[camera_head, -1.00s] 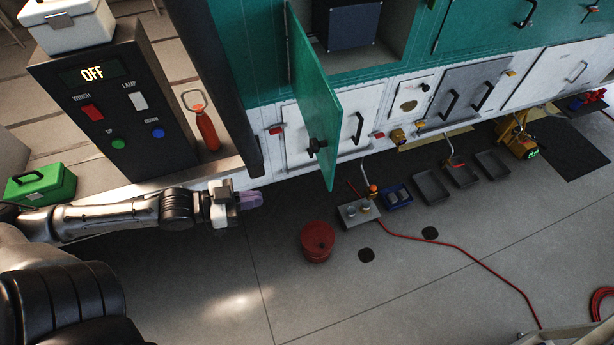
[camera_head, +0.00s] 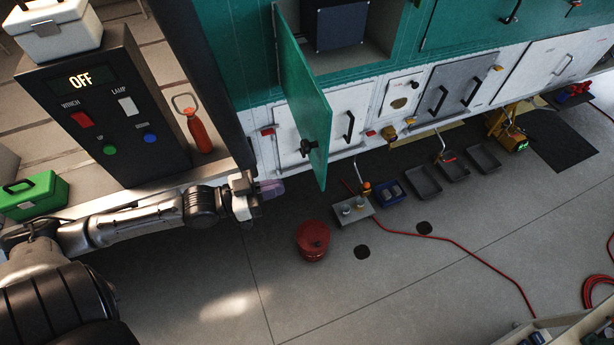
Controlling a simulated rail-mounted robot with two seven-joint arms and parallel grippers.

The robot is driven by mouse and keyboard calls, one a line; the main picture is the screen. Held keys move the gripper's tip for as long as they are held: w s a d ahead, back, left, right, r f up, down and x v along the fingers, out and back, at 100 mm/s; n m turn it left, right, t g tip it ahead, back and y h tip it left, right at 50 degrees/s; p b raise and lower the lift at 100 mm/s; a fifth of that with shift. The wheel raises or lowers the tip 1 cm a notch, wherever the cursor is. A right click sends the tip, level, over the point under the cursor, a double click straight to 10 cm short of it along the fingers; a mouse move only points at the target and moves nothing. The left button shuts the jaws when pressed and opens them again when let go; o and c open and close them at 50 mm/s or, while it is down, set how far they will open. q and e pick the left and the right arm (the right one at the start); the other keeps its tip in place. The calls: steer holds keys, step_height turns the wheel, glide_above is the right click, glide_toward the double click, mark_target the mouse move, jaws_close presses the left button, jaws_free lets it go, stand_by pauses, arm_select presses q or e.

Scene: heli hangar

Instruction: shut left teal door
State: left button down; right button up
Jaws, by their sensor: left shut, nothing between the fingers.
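The left teal door (camera_head: 303,95) stands open, swung out from the teal cabinet wall and seen nearly edge-on. A black knob (camera_head: 308,147) sits on its face near the lower end. Behind it the open compartment (camera_head: 376,58) shows a dark box (camera_head: 341,27) inside. My left gripper (camera_head: 270,189) has purple fingers that are shut and empty. It is to the left of the door's lower end and apart from it. My right gripper is not in view.
A dark control box (camera_head: 110,110) reading OFF, a red bottle (camera_head: 199,132) and a green case (camera_head: 33,195) are at left. A red canister (camera_head: 312,240) stands on the floor below the door. Trays (camera_head: 423,181) and a red hose (camera_head: 470,252) lie to the right.

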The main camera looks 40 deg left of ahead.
mark_target(318, 177)
arm_select(q)
steer(key=p+x, duration=0.1)
steer(key=x, duration=0.5)
steer(key=shift+w+d+r+p, duration=0.15)
steer(key=shift+w+p, duration=0.15)
steer(key=shift+p, duration=0.1)
steer(key=shift+w+d, duration=0.3)
steer(key=shift+w, duration=0.15)
steer(key=shift+w, duration=0.1)
